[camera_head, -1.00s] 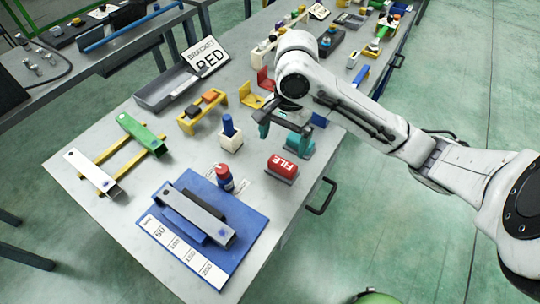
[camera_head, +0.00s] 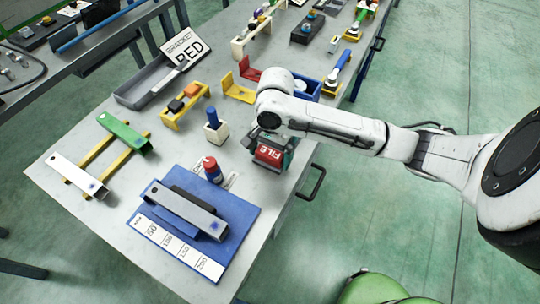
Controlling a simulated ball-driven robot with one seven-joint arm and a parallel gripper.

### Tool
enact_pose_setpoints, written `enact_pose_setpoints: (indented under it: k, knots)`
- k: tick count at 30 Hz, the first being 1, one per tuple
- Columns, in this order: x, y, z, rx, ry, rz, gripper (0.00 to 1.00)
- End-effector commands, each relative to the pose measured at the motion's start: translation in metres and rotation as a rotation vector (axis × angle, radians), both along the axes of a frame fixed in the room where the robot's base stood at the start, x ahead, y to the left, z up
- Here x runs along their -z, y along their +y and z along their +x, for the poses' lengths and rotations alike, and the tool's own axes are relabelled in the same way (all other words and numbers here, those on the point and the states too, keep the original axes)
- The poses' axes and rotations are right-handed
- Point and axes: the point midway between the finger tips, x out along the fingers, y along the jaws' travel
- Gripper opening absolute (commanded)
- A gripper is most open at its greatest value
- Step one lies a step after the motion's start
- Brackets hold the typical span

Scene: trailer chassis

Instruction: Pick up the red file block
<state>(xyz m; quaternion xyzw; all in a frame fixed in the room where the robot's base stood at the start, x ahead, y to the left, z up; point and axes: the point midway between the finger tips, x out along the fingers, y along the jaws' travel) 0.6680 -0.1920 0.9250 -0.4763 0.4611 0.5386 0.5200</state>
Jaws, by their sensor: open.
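The red file block (camera_head: 268,156), with white FILE lettering, sits near the right edge of the grey workbench. My arm reaches in from the right, and my gripper (camera_head: 268,141) is low at the block's far side, right by it. The gripper is open. Its fingers are mostly hidden behind the block and under my wrist, so I cannot tell whether they touch it or stand around it. A teal part shows beside the block, partly covered.
A blue mat (camera_head: 243,213) with a metal bar lies in front. A drawer handle (camera_head: 314,184) juts from the bench's right side.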

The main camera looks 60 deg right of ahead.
Motion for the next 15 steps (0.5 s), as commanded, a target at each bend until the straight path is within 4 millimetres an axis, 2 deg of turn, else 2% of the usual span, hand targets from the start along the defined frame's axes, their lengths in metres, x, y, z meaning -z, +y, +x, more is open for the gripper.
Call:
enact_pose_setpoints:
  k: [7, 15]
  knots:
    - [0.0020, 0.0000, 0.0001, 0.000, -0.001, 0.000, 1.00]
    - [0.0017, 0.0001, 0.0001, 0.000, -0.001, 0.000, 0.75]
